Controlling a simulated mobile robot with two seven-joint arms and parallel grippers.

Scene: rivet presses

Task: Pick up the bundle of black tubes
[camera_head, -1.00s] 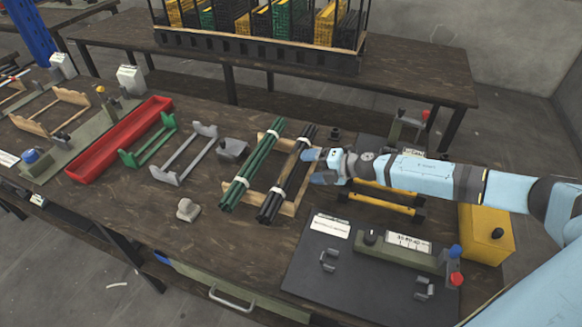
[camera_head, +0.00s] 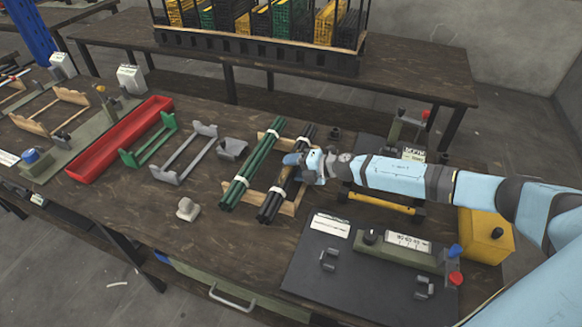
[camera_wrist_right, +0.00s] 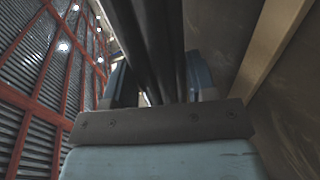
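The bundle of black tubes (camera_head: 271,206) lies on a wooden rack, tied with pale bands, right of a bundle of green tubes (camera_head: 250,166). My right gripper (camera_head: 295,168) is at the middle of the black bundle and hides part of it. In the right wrist view the black tubes (camera_wrist_right: 158,45) run between the two fingers of my right gripper (camera_wrist_right: 163,88). A small bright gap shows beside the left finger, so the fingers look open around the tubes. My left gripper is not in view.
The wooden rack (camera_head: 287,208) carries both bundles. A grey cradle (camera_head: 183,155), a green cradle (camera_head: 148,145) and a red tray (camera_head: 120,137) stand to the left. A dark plate with a fixture (camera_head: 310,272) lies at the front right. A yellow box (camera_head: 484,238) stands at the right.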

